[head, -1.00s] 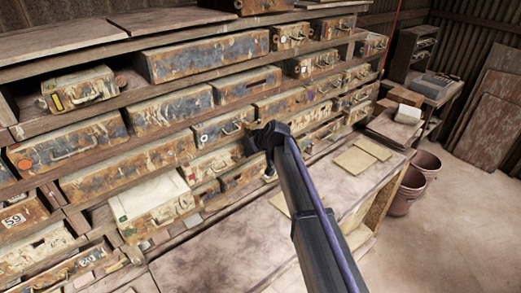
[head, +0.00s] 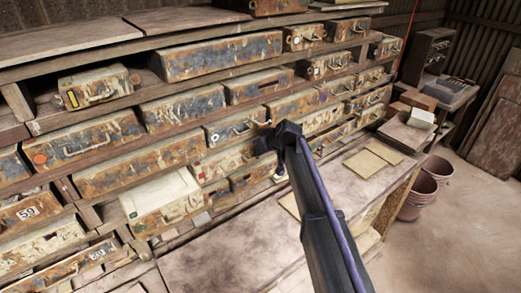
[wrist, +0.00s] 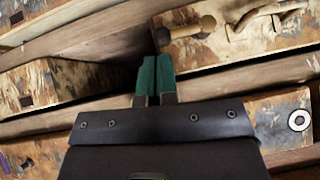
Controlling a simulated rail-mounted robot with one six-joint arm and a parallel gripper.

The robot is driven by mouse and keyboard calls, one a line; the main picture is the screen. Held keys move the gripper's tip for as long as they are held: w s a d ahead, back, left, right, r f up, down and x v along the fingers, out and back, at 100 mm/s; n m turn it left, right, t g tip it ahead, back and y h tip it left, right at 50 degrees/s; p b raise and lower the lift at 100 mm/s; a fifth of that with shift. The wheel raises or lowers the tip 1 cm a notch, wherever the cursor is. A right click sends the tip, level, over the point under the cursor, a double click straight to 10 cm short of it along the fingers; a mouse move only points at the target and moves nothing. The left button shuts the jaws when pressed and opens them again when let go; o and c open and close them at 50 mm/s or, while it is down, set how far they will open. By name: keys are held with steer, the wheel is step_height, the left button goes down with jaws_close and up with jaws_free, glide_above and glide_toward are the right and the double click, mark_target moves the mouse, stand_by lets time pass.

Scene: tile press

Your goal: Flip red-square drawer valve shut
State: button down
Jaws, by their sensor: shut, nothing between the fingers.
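A small red square marks the left end of a weathered drawer front (head: 225,162) in the head view, in the row below the drawer with a white ring label. My gripper (head: 268,146) is right of it, close in front of the drawer rows. In the wrist view my green fingers (wrist: 155,78) are together and empty. A wooden peg-like lever (wrist: 196,26) sticks out from a drawer at the upper right, just beyond the fingertips and apart from them. The red square does not show clearly in the wrist view, so I cannot tell whether this lever is on its drawer.
Wooden shelf boards (wrist: 220,83) run close around the fingers. The white-ring drawer (wrist: 280,118) is at the lower right. An off-white drawer (head: 163,198) sticks out at the lower left. The bench top (head: 240,250) below is mostly clear, with tan sheets (head: 366,163) on it.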

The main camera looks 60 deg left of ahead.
steer(key=a+r+p+v, duration=0.1)
steer(key=p+v, duration=0.8)
steer(key=v, duration=0.3)
steer(key=shift+w+a+r, duration=0.2)
steer(key=shift+w+r, duration=0.05)
steer(key=shift+w, duration=0.2)
steer(key=w+d+f+m+t+h+b, duration=0.1)
steer(key=w+d+f+m+h+b, duration=0.3)
steer(key=d, duration=0.9)
steer(key=w+d+f+m+b, duration=0.15)
steer(key=d+f, duration=0.35)
steer(key=d, duration=0.8)
steer(key=w+d+f+m+t+h+b, duration=0.15)
steer(key=d+f+m+b, duration=0.3)
steer(key=d, duration=0.95)
steer(key=s+d+f+m+h+b, duration=0.1)
steer(key=d+f+b, duration=0.3)
steer(key=d, duration=0.8)
steer(key=s+d+f+m+h+b, duration=0.1)
steer(key=d+f+m+b, duration=0.3)
steer(key=d, duration=0.9)
steer(key=s+d+f+m+h+b, duration=0.1)
steer(key=d+f+m+b, duration=0.2)
steer(key=d, duration=1)
step_height(320, 180, down, 3)
steer(key=shift+r+g+b, duration=0.25)
steer(key=shift+g+b, duration=0.2)
steer(key=shift+b, duration=0.05)
steer(key=shift+w+a, duration=0.1)
